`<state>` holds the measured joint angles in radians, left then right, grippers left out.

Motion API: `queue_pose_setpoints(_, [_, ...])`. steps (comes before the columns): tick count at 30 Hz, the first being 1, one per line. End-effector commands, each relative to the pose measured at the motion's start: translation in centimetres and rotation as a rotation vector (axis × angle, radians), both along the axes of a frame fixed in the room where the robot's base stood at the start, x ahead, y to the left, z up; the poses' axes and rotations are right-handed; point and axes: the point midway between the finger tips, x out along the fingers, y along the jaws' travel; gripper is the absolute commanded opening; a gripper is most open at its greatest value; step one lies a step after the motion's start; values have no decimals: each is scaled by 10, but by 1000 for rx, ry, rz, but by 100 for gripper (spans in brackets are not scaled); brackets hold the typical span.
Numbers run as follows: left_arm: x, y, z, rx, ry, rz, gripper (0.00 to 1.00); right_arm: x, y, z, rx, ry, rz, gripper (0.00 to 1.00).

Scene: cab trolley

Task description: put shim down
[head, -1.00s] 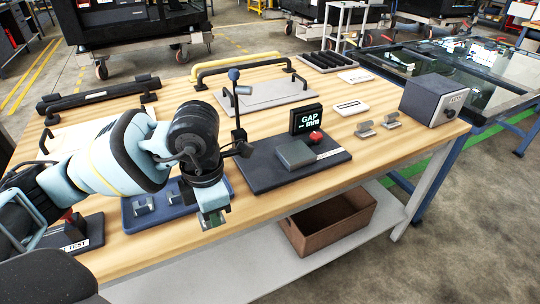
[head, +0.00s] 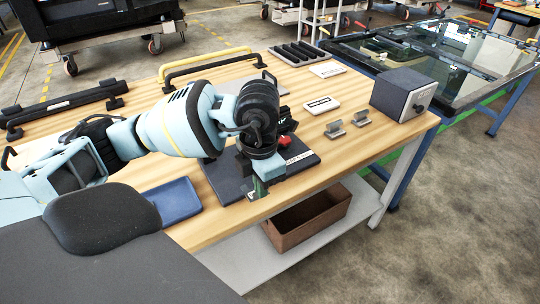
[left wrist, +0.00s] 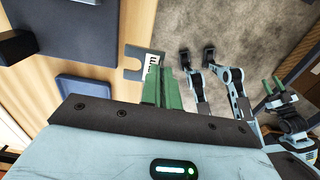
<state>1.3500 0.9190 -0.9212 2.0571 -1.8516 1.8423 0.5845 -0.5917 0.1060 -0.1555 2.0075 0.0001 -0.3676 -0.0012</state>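My left gripper (head: 258,190) is over the front edge of the dark gauge base (head: 226,182), close to the table's front edge. In the left wrist view its green fingers (left wrist: 165,87) are close together on a grey notched shim (left wrist: 133,64) with a white label. The shim is mostly hidden in the head view. The blue tray (head: 176,200) lies left of the gauge base and its visible part looks empty. My right gripper (left wrist: 273,86) shows small in the left wrist view, its fingers apart and empty.
The red button (head: 284,141) shows behind my left arm, which hides most of the gap display. Two small grey metal pieces (head: 347,126), a white labelled plate (head: 322,105) and a dark box (head: 403,95) stand further right. A brown bin (head: 306,219) is on the lower shelf.

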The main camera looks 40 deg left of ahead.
Motion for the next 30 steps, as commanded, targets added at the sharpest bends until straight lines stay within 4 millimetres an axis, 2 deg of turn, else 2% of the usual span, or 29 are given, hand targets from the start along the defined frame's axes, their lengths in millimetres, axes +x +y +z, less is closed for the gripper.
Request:
queue_pose_setpoints(21, [113, 65, -12, -2, -1, 3, 0, 0, 0, 2, -1, -1, -1, 36])
queue_pose_setpoints(25, [126, 72, -13, -1, -3, 1, 0, 0, 0, 2, -1, 1, -1, 36])
queue_pose_setpoints(30, [131, 76, -13, 0, -2, -1, 0, 0, 0, 1, -1, 1, -1, 36])
